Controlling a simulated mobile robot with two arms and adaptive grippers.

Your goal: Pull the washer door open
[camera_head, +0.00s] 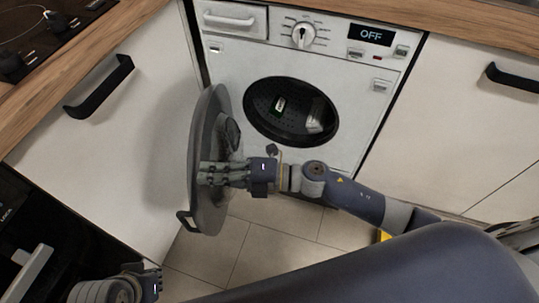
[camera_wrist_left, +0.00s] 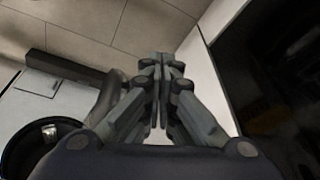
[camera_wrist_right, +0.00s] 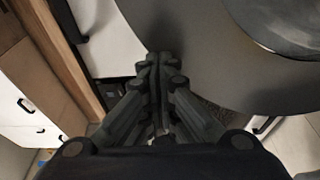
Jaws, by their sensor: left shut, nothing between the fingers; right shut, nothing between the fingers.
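The washer (camera_head: 345,85) is a white front-loader with its round dark drum opening (camera_head: 255,125) uncovered. Its grey round door (camera_head: 212,125) stands swung wide open to the left, seen nearly edge-on, with a dark handle on its rim. My right gripper (camera_head: 203,174) is shut and empty at the door's inner side; contact is unclear. In the right wrist view its closed fingers (camera_wrist_right: 157,58) lie over the large grey door disc (camera_wrist_right: 205,50). My left gripper (camera_wrist_left: 163,60) is shut and empty; in the head view only part of it shows at the bottom left.
A white cabinet front with a black handle (camera_head: 98,88) stands close behind the door on the left. A dark oven front (camera_head: 40,225) is at the lower left. Another white cabinet (camera_head: 460,120) is on the right. Tiled floor (camera_head: 275,245) is clear below the washer.

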